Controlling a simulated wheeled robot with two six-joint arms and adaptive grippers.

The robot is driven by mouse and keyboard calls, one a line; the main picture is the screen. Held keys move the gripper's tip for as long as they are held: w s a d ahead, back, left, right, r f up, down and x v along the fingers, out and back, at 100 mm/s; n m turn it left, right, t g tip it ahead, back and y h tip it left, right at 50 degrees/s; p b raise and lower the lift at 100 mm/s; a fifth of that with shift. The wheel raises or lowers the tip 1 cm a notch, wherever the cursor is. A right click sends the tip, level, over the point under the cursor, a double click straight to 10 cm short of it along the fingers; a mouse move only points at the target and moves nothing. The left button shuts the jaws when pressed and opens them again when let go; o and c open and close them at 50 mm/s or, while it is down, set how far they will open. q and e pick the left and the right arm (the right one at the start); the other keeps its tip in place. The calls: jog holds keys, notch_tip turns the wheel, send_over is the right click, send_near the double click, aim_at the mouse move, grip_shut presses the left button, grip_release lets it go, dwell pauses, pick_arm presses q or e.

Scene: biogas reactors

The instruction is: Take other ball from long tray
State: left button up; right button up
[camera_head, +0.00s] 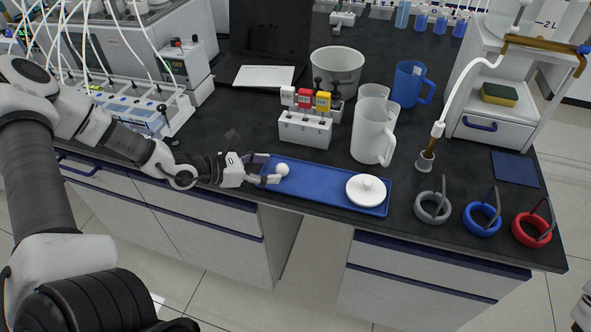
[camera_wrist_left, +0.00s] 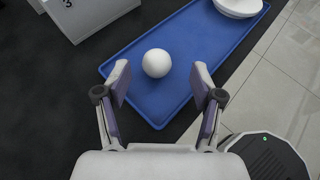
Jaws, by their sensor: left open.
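The long blue tray (camera_head: 320,187) lies on the black bench top near its front edge. A white ball (camera_head: 282,169) sits at the tray's left end. My left gripper (camera_head: 269,168) is at that end of the tray, with its fingers open near the ball. In the left wrist view, the ball (camera_wrist_left: 156,63) is on the tray (camera_wrist_left: 196,49), ahead of and between the two open fingertips (camera_wrist_left: 160,78), with gaps showing on both sides. A round white lidded dish (camera_head: 367,189) stands on the tray's right end. My right gripper is not seen.
Behind the tray stand a white holder (camera_head: 305,129) with colored blocks, a white jug (camera_head: 373,135), a blue mug (camera_head: 411,84) and a grey-white bowl (camera_head: 337,71). Grey (camera_head: 433,207), blue (camera_head: 482,218) and red (camera_head: 531,229) rings lie to the right. The bench's front edge is close to the tray.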

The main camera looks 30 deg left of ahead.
aim_at(276, 169)
pick_arm(q)
jog(key=shift+d+f, duration=0.2)
jog(key=shift+f, duration=0.15)
jog(key=shift+s+a+r, duration=0.1)
jog(key=shift+s+a, duration=0.1)
jog(key=shift+a, duration=0.1)
jog(key=shift+w+a+f+b, duration=0.1)
jog(key=shift+w+f+b, duration=0.1)
jog(key=shift+f+b, duration=0.15)
jog(key=x, duration=0.5)
jog(key=shift+r, duration=0.2)
jog(key=shift+w+d, duration=0.15)
jog(key=shift+d, duration=0.1)
jog(key=shift+s+a+r, duration=0.1)
jog(key=shift+s+a, duration=0.2)
jog(key=shift+a, duration=0.05)
jog(key=shift+c, duration=1.3)
jog(key=shift+w+d, duration=0.1)
jog(key=c, duration=0.5)
